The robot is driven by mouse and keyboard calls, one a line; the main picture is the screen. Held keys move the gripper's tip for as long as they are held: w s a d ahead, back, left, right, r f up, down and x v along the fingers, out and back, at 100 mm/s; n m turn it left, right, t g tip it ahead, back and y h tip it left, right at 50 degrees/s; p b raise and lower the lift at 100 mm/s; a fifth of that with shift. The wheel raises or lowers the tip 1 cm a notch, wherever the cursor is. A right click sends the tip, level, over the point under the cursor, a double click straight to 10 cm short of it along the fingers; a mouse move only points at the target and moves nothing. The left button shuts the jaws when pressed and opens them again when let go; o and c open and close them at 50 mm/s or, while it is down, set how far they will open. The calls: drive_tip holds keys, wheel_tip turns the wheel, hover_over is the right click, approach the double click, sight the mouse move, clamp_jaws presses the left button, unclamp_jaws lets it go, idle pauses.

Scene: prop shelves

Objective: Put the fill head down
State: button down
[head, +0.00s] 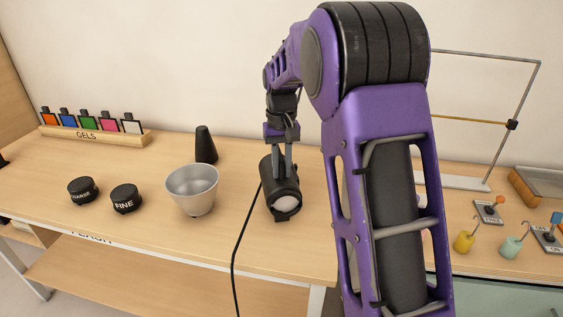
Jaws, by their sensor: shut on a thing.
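The fill head (283,199) is a black cylindrical lamp with a pale round lens facing the front of the table. A black cable runs from it down over the table's front edge. My gripper (283,172) points down from above and is shut on the top of the fill head. The fill head is at the tabletop, right of the silver bowl (192,190). I cannot tell whether its underside touches the wood. My purple arm hides the table just to the right.
Two black knobs (126,199) lie left of the bowl, and a black cone (205,145) stands behind it. A gels rack (95,134) is at the back left. A metal frame (490,184), switches and small yellow and green weights (464,241) are on the right. Bare wood (110,165) lies at left.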

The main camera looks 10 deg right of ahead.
drive_tip(key=shift+r, duration=0.1)
drive_tip(key=c, duration=1.1)
unclamp_jaws()
drive_tip(key=o, duration=0.3)
drive_tip(key=shift+o, duration=0.2)
wheel_tip(320, 180, up, 12)
drive_tip(key=p, duration=0.2)
drive_tip(key=shift+w, duration=0.1)
